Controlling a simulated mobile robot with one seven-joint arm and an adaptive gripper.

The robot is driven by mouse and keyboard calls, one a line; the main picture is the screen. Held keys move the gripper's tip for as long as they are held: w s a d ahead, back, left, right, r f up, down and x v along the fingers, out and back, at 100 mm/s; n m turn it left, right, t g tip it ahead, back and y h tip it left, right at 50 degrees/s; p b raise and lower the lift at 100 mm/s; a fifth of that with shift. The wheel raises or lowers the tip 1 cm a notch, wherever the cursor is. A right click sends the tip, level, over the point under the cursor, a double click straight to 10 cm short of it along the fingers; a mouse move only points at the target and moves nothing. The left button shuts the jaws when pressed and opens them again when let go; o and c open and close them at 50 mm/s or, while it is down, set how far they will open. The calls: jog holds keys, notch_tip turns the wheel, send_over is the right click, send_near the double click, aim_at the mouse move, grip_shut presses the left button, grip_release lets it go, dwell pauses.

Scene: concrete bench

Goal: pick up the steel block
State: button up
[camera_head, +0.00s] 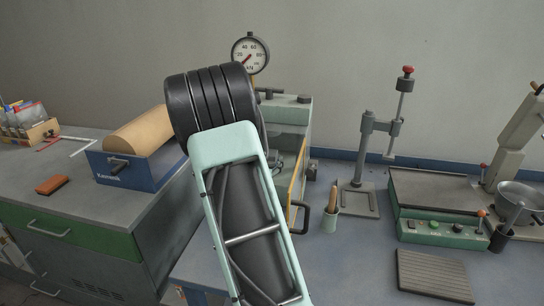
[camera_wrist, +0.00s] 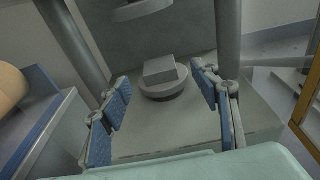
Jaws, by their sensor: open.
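The steel block (camera_wrist: 160,69) is a small grey block lying flat on a round platen (camera_wrist: 164,90) of the testing machine, in the wrist view. My gripper (camera_wrist: 161,86) is open and empty. Its blue-padded fingers stand left and right of the block in the picture, apart from it, with the fingers nearer the camera. In the head view my arm covers the front of the machine (camera_head: 292,112), so the block and my gripper are hidden there.
Machine columns stand left (camera_wrist: 76,42) and right (camera_wrist: 228,40) of the platen, with an upper platen (camera_wrist: 140,9) above. A yellow-edged guard door (camera_wrist: 309,104) stands at right. A blue paper-roll box (camera_head: 135,172) is left of my arm; a drill-type stand (camera_head: 358,190) is right.

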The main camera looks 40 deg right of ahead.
aim_at(270, 151)
jog(key=x, duration=0.7)
jog(key=shift+w+d+f, duration=0.1)
jog(key=shift+w+d, duration=0.05)
jog(key=shift+w, duration=0.05)
jog(key=c, duration=1.5)
grip_shut()
